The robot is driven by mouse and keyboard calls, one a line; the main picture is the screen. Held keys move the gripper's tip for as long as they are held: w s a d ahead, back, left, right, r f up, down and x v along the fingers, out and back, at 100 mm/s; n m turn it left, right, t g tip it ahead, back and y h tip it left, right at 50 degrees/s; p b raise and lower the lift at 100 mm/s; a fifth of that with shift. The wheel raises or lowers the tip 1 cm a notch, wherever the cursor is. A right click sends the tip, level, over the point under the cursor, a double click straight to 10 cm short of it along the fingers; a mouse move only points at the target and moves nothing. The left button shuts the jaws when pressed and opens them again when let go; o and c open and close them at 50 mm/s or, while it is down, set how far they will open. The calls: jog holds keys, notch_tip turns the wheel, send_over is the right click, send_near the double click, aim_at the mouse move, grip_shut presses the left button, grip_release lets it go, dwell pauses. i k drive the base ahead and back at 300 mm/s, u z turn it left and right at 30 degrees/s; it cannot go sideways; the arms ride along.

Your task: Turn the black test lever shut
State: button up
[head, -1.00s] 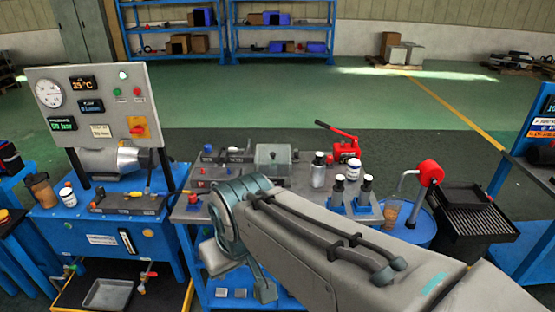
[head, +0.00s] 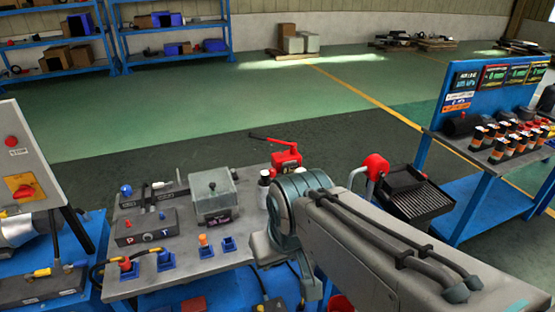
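I cannot pick out the black test lever with certainty. A slim dark upright part (head: 147,196) stands on a small block at the back left of the grey bench top (head: 165,283); it may be the lever, but it is too small to tell its setting. In front of it is a dark block marked P and T (head: 146,229). My gripper end (head: 288,272) hangs over the bench's right front, right of these parts and apart from them. My arm hides part of it, and its finger opening cannot be made out.
A lidded grey box (head: 213,195) stands mid-bench. Blue sockets (head: 229,244) line the front. A panel with a red-orange switch (head: 22,188) is at left; a bottle rack bench (head: 470,150) is at right.

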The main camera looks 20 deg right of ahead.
aim_at(235, 176)
jog(key=z, duration=0.3)
jog(key=i, duration=1)
jog(key=u, duration=0.25)
